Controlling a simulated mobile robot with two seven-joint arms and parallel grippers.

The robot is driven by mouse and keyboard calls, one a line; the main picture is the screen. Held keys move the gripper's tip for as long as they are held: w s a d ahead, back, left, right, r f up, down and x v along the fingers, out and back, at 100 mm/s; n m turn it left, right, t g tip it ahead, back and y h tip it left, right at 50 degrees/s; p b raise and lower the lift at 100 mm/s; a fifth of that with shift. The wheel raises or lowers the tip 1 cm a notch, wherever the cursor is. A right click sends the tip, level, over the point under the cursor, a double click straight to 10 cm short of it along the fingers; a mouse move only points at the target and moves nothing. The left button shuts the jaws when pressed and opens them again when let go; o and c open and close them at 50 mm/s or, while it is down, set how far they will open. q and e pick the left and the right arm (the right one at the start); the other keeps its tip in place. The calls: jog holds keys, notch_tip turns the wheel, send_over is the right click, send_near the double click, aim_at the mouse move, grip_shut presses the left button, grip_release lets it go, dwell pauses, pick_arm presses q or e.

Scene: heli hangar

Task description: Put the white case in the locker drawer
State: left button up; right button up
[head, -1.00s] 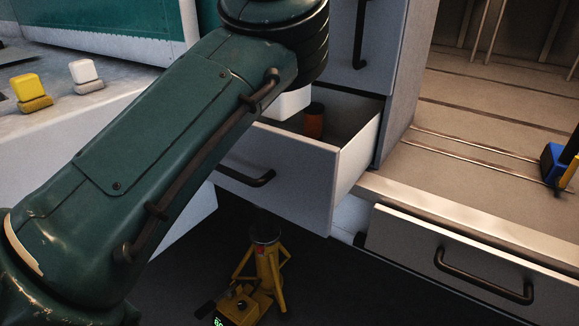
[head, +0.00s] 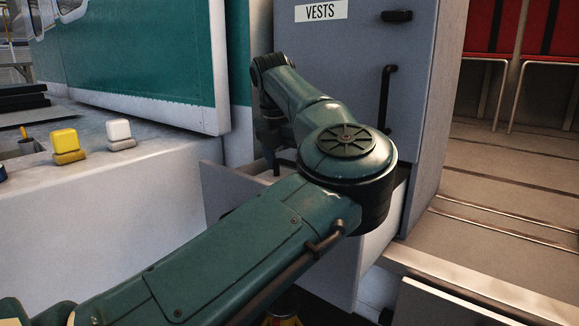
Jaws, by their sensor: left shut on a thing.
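The locker drawer (head: 222,200) is pulled open low on the grey locker. My left arm reaches across it, and its hand points down over the drawer. My left gripper (head: 274,162) is small and partly hidden behind my own arm. It is shut on the white case (head: 266,178), of which only a pale patch shows below the fingers, at the drawer opening. Whether the case touches the drawer floor cannot be told. My right gripper is not in view.
The grey locker (head: 420,100) bears a VESTS label (head: 321,12) and dark handles. A yellow item (head: 65,142) and a white item (head: 119,132) stand on the pale counter (head: 110,190) at left. Red seats (head: 500,30) are at back right.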

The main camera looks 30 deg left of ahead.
pick_arm(q)
jog(key=shift+f, duration=0.25)
jog(key=shift+f, duration=0.15)
jog(key=o, duration=1.7)
jog(key=v, duration=1.2)
jog(key=shift+s, duration=0.1)
